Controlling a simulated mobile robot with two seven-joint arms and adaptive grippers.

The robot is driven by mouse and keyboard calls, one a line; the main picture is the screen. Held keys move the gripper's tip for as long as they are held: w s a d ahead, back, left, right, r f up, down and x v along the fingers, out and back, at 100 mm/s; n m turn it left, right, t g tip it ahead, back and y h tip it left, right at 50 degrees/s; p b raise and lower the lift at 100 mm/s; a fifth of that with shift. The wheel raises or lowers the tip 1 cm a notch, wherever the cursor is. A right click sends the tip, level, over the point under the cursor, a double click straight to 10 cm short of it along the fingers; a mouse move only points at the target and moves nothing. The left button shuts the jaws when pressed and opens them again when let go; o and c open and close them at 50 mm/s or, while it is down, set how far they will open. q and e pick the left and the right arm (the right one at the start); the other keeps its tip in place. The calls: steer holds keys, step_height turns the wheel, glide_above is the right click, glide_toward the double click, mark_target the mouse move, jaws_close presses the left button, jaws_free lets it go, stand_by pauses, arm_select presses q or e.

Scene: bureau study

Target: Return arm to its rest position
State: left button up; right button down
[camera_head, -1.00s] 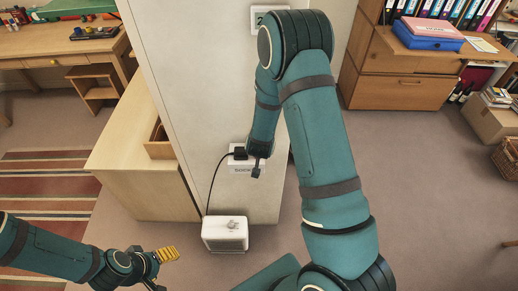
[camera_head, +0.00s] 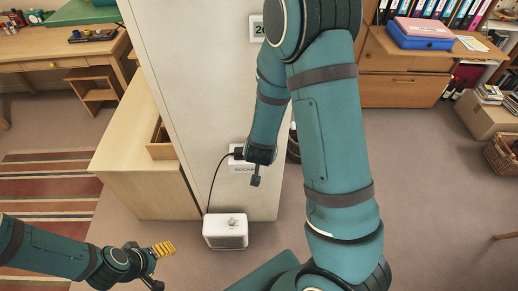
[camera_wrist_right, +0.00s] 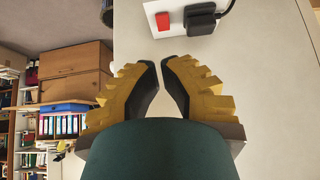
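My right arm (camera_head: 335,140) rises from the bottom right, bends at the top and hangs down in front of the wall. Its gripper (camera_head: 256,175) is below the elbow, in front of the socket plate (camera_head: 236,165). In the right wrist view its yellow-padded fingers (camera_wrist_right: 160,66) have their tips almost together, with nothing seen between them. The socket plate (camera_wrist_right: 161,25) with a red switch and a black plug (camera_wrist_right: 203,18) lies just beyond the tips, seemingly apart from them. My left gripper (camera_head: 160,266) is low at the left, fingers spread and empty.
A white box-shaped appliance (camera_head: 226,231) stands on the floor below the socket, its black cord running up to the plug. A wooden cabinet (camera_head: 140,150) stands left of the wall panel. A bureau (camera_head: 405,80) and cardboard box (camera_head: 485,117) are at right.

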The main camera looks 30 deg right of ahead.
stand_by(0.3)
steer(key=s+a+f+n+g+y, duration=0.1)
steer(key=s+a+f+y, duration=0.1)
steer(key=a, duration=0.4)
steer(key=s+a+f+n+g+y+b, duration=0.1)
steer(key=s+a+f+y, duration=0.2)
steer(key=s+a+f, duration=0.2)
steer(key=s+a+f+n+g+y+b, duration=0.1)
steer(key=s+a+f, duration=0.3)
steer(key=a, duration=0.4)
steer(key=shift+a+f+n+g+y, duration=0.2)
steer(key=shift+f+n+g+y, duration=0.45)
steer(key=shift+y, duration=0.25)
